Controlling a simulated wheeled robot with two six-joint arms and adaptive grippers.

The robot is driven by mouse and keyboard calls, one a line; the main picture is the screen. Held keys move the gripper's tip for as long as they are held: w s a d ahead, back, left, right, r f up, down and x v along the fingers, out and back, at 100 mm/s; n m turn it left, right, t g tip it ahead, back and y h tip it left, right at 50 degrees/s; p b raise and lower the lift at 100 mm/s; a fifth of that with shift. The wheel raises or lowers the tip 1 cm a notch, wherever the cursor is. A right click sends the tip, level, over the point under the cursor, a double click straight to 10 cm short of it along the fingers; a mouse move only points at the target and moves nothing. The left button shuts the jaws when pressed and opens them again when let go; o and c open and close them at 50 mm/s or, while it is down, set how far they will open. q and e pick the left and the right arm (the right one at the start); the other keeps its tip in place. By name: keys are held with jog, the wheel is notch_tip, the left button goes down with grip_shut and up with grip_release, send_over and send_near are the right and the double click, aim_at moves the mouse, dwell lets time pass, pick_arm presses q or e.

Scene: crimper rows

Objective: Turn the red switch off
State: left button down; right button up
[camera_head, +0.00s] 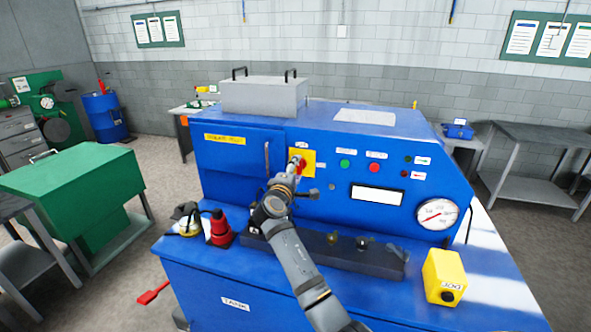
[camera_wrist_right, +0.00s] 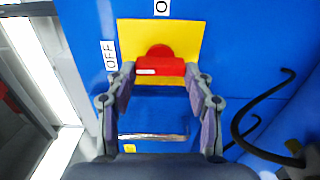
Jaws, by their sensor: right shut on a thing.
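The red switch (camera_wrist_right: 160,64) is a rotary knob on a yellow plate (camera_wrist_right: 185,32) on the blue machine front. The plate also shows in the head view (camera_head: 310,157). In the wrist view the knob's bar lies level between my right fingers, and its white mark is at the left end, on the side of the OFF label (camera_wrist_right: 109,56). Another label (camera_wrist_right: 161,8), partly cut off, is above the plate. My right gripper (camera_wrist_right: 160,75) is shut on the knob; in the head view it (camera_head: 298,168) partly covers the switch. My left gripper is not in view.
A door handle (camera_head: 267,156) is left of the switch. Green and red buttons (camera_head: 345,164) are to the right, with a gauge (camera_head: 437,214) farther right.

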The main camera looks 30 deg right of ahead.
dwell(0.4)
jog(key=o, duration=1.2)
jog(key=shift+d, duration=0.15)
jog(key=shift+c, duration=0.2)
jog(key=v, duration=0.7)
jog(key=shift+s+a, duration=0.25)
jog(key=shift+w+d, duration=0.1)
jog(key=shift+d, duration=0.05)
jog(key=shift+f, duration=0.1)
